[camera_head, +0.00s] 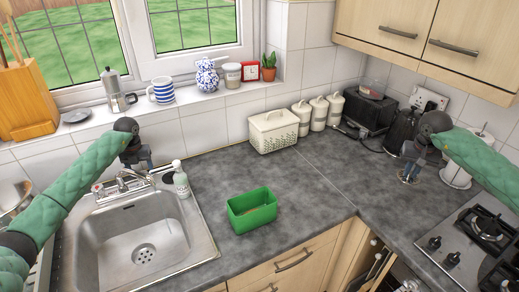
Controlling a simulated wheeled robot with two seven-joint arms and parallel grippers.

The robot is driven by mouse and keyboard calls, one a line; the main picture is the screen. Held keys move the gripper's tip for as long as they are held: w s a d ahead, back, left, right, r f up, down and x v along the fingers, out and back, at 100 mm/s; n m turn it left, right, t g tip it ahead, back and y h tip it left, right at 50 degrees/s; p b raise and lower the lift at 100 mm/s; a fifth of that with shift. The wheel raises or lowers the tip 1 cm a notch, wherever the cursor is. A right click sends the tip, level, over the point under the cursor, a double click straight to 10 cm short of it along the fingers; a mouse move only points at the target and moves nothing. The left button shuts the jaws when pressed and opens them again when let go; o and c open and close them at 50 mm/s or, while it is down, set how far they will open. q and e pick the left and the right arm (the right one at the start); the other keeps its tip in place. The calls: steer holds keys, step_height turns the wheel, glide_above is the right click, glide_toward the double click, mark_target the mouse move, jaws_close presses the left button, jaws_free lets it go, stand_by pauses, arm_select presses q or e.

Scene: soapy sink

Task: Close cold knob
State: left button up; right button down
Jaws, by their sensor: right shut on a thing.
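The metal tap (122,186) stands at the back rim of the steel sink (208,245). Its small knobs are hard to make out, and I cannot tell which one is cold. My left gripper (143,165) hangs just above and behind the right side of the tap, pointing down. Its fingers are dark and small, so I cannot tell whether they are open or touching a knob. My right gripper (410,164) is far off on the right, pointing down, shut on a small shiny object (408,178) at the counter that I cannot identify.
A soap bottle (181,180) stands right of the tap, near my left gripper. A green tub (252,211) sits on the counter. A white roll (458,177) and the gas hob (470,235) are near my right arm. The middle counter is mostly clear.

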arm_select(q)
steer(key=shift+s+f, duration=0.1)
steer(key=shift+f, duration=0.3)
arm_select(e)
steer(key=shift+r, duration=0.3)
arm_select(q)
steer(key=shift+f, duration=0.1)
steer(key=c, duration=1)
steer(key=shift+a+f+m+b, duration=0.1)
steer(key=shift+m+b, duration=0.2)
steer(key=shift+b, duration=0.3)
arm_select(e)
steer(key=shift+f, duration=0.8)
arm_select(q)
steer(key=m+b, duration=0.3)
steer(key=b, duration=0.2)
steer(key=shift+f+m+b, duration=0.1)
steer(key=shift+m+b, duration=0.2)
steer(key=shift+b, duration=0.1)
arm_select(e)
step_height(320, 180, down, 6)
steer(key=shift+r, duration=0.15)
arm_select(q)
steer(key=shift+r+m+b, duration=0.25)
steer(key=shift+m+b, duration=0.55)
steer(key=shift+b, duration=0.1)
arm_select(e)
steer(key=shift+f, duration=0.9)
